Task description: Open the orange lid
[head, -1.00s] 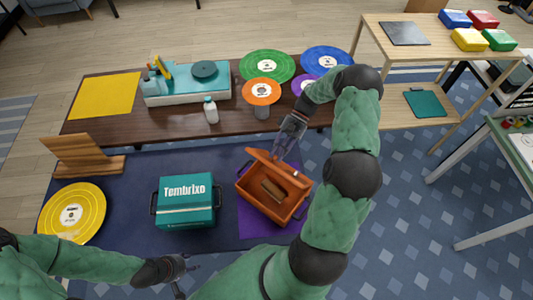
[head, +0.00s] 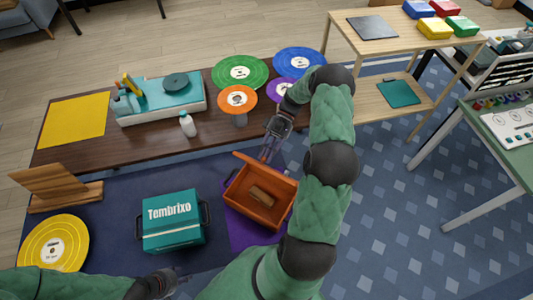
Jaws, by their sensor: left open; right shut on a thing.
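The orange box (head: 249,212) stands on a purple mat, with a brown block (head: 262,196) inside it. Its orange lid (head: 255,164) is raised at the far edge, leaving the inside open to view. My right gripper (head: 268,153) is at the lid's upper edge, shut on the lid; its fingertips are small and hard to see. My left gripper (head: 183,281) is open and empty at the bottom, in front of the teal box and apart from it.
A teal box (head: 173,234) with a printed label stands left of the orange box. A wooden stand (head: 65,199) and yellow record (head: 54,245) lie further left. Behind, a dark bench (head: 90,148) holds a white bottle (head: 188,125), a teal record player and several records.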

